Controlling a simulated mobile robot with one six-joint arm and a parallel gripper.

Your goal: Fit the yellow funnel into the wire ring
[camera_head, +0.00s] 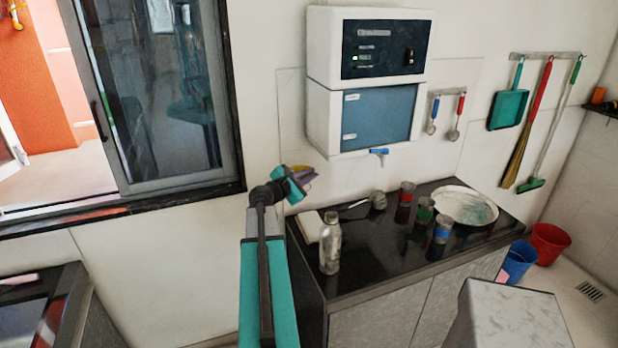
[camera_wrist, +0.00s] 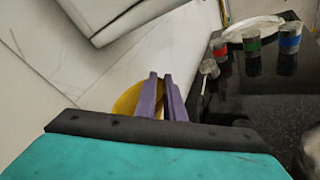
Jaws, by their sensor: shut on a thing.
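The yellow funnel (camera_wrist: 125,101) shows in part in the wrist view, behind and left of my gripper's purple fingers. My gripper (camera_wrist: 161,78) is shut on it; the fingers hide much of the funnel. In the head view my gripper (camera_head: 306,174) is up in the air near the wall, left of the water dispenser and above the counter's back left corner. The funnel is too small there to make out clearly. I cannot pick out the wire ring for certain in either view.
A clear bottle (camera_head: 330,243) stands at the left of the black counter (camera_head: 380,255). Red (camera_head: 407,193), green (camera_head: 425,209) and blue (camera_head: 443,229) banded cups stand by a white plate (camera_head: 463,205). A dispenser (camera_head: 366,85) with a blue tap (camera_head: 378,152) hangs above.

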